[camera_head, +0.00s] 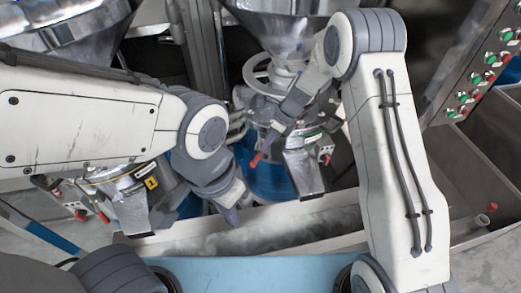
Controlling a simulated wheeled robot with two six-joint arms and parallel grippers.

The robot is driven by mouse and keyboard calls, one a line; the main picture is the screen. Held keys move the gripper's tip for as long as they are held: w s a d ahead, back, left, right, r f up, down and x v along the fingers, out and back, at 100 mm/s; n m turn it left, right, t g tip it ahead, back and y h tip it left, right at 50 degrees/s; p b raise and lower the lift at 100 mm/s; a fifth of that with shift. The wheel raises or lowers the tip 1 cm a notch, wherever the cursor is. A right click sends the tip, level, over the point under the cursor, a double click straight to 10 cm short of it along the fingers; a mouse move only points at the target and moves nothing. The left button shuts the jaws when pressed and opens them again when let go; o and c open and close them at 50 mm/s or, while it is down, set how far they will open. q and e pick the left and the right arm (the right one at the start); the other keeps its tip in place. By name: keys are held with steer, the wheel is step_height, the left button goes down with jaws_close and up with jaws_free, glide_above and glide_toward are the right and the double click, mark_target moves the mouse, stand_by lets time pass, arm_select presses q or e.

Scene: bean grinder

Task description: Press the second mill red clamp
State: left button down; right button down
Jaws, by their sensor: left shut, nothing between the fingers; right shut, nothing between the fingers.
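The right-hand mill stands in the middle, with a metal chute (303,172) at its front. A red-tipped clamp handle (256,160) shows on its left side, and a smaller red part (326,159) on its right side. My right gripper (269,140) is shut and empty, pointing down just above and right of the left red handle; I cannot tell whether they touch. My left gripper (231,216) is shut and empty, lower down, left of the chute and above the trough. The left-hand mill (130,190) is partly hidden behind my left arm; red handle ends (103,217) show at its lower left.
Metal hoppers (285,30) rise above the mills. A grey trough (290,225) runs below them. A control panel with green and red buttons (490,75) is at the upper right. A red-topped part (480,220) stands at the right. A blue surface (250,275) lies at the bottom.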

mark_target(257, 158)
steer(key=p+x, duration=0.1)
steer(key=x, duration=0.4)
stand_by(0.3)
